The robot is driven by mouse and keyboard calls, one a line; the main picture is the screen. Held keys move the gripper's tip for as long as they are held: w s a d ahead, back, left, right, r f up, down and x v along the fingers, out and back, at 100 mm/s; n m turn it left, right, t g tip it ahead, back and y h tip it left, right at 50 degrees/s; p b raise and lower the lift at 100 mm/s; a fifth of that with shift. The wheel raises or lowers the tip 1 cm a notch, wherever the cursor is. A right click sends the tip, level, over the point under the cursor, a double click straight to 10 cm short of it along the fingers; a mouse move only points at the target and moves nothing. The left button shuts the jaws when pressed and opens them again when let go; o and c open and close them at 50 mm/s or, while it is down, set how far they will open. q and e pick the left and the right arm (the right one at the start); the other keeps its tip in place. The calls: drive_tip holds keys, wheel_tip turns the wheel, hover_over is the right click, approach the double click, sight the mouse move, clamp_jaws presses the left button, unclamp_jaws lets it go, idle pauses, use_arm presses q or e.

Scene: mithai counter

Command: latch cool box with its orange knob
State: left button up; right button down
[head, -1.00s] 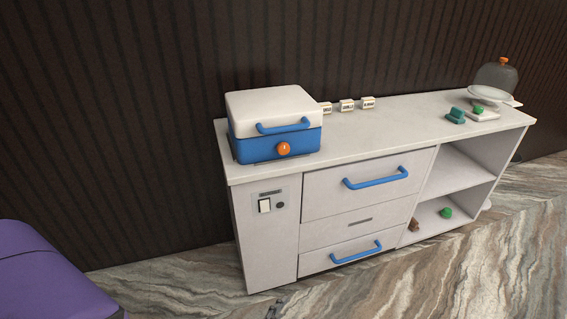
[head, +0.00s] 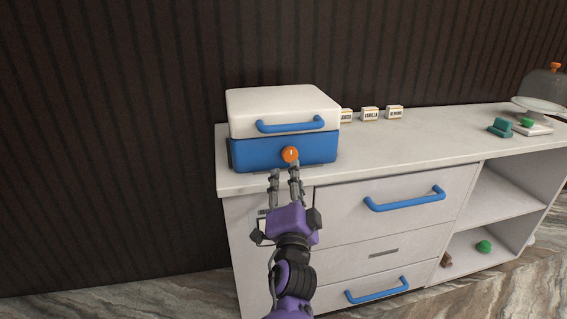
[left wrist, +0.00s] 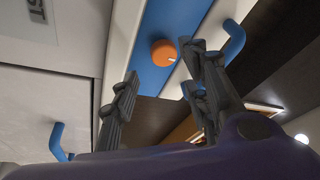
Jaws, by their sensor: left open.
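The cool box (head: 260,152) stands at the left end of the counter, with a blue body and a white lid (head: 280,108) that looks closed. A blue handle (head: 291,125) runs across the lid's front. The round orange knob (head: 290,154) is on the blue front face; it also shows in the left wrist view (left wrist: 163,53). My left gripper (head: 284,172) is open and empty in front of the box, its fingertips just below and close to the knob. Whether they touch the box cannot be told. In the left wrist view the fingers (left wrist: 160,82) are spread, with the knob beyond them. My right gripper is not in view.
The counter (head: 400,150) has drawers with blue handles (head: 404,199) and open shelves at the right. Small labelled cards (head: 370,114) stand behind the box's right side. A domed stand (head: 543,90) and green items (head: 500,127) are at the far right. The counter's middle is clear.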

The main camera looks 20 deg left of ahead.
sight(292, 159)
use_arm(q)
drive_tip(key=x, duration=0.6)
drive_tip(key=shift+w+a+r, duration=0.15)
drive_tip(key=shift+w+a, duration=0.05)
drive_tip(key=shift+w, duration=0.35)
drive_tip(key=c, duration=1)
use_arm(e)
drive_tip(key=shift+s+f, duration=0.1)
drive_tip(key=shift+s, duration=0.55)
